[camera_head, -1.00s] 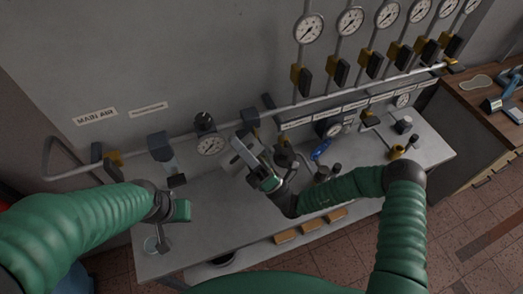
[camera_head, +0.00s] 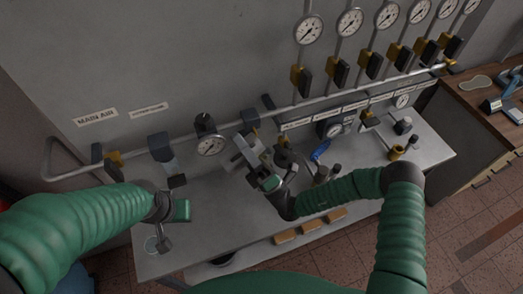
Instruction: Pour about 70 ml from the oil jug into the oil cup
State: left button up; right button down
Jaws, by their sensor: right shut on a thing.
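My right gripper (camera_head: 266,172) is over the middle of the grey bench, near the wall pipe. It is shut on a grey, boxy thing (camera_head: 246,150), which I take to be the oil jug; it looks tilted and is partly covered by the gripper. No liquid stream can be made out. A small clear round vessel (camera_head: 151,245) stands at the bench's left front; it may be the oil cup, but I cannot be sure. My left gripper (camera_head: 165,222) is just right of and above that vessel; its jaws are too small and dark to read.
The grey bench (camera_head: 215,225) has bare room at its left and middle. A blue item (camera_head: 320,151) and several small dark parts lie to the right. A wooden table (camera_head: 480,100) stands at far right.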

jog(key=shift+s+r+m, duration=0.2)
jog(key=shift+s+m, duration=0.1)
jog(key=shift+w+d+r+m+t+h+p, duration=0.15)
jog(key=shift+d+r+m+t+h+p, duration=0.15)
jog(key=shift+r+m+t+h+p, duration=0.4)
jog(key=shift+w+d+r+m+t+h+p, duration=0.15)
jog(key=shift+d+r+m+t+h+p, duration=0.2)
jog(key=shift+m+t, duration=0.6)
dwell(0.6)
jog(key=f+n+g+y+b, duration=0.1)
jog(key=n, duration=0.1)
jog(key=a+f+n+g+y+b, duration=0.1)
jog(key=f+g+b, duration=0.1)
jog(key=s+a+f+n+g+y+b, duration=0.1)
jog(key=f+n+g, duration=0.1)
jog(key=shift+s+n+y+b, duration=0.1)
jog(key=shift+n+y+b, duration=0.2)
jog(key=shift+n+y, duration=0.05)
jog(key=n+g, duration=0.1)
jog(key=n+g+p, duration=0.1)
jog(key=n+g+y+p, duration=0.1)
jog(key=shift+s+a+r, duration=0.2)
jog(key=shift+a+r, duration=0.2)
jog(key=shift+w, duration=0.1)
